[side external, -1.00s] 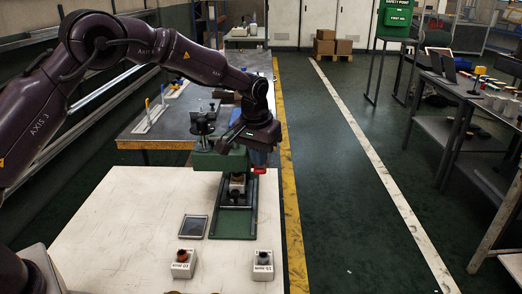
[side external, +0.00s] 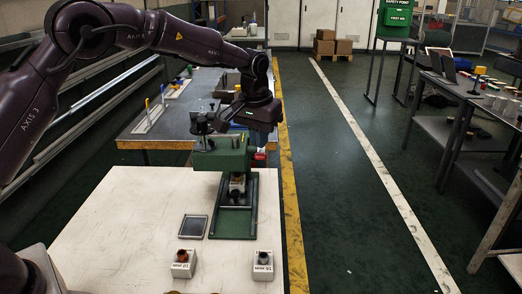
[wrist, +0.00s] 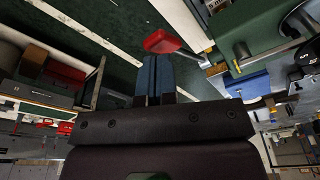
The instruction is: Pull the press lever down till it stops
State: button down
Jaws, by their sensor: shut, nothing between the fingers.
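The green press (side external: 222,154) stands at the back of the white table, with its base plate (side external: 233,222) reaching toward the camera. The lever's red grip (wrist: 162,41) shows in the wrist view on a short metal rod that runs toward the press body. In the side view a small red patch (side external: 260,157) shows beside the press, largely hidden. My gripper (wrist: 155,62) has its two blue fingers closed together and empty. Their tips are close to the red grip in the wrist view; I cannot tell if they touch it. In the side view my gripper is right of the press head.
A dark square tray (side external: 193,227) lies left of the press base. A grey bench (side external: 150,140) lies behind.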

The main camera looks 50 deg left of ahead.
jog(key=shift+r, duration=2)
jog(key=s+r+m+t, duration=0.1)
jog(key=s+r+t, duration=0.1)
jog(key=s, duration=1.4)
jog(key=s+r+m+t, duration=0.1)
jog(key=s+r, duration=0.4)
jog(key=s, duration=1.2)
jog(key=shift+s+r+m+t, duration=0.15)
jog(key=shift+r+m+t, duration=0.05)
jog(key=shift+m+t, duration=0.25)
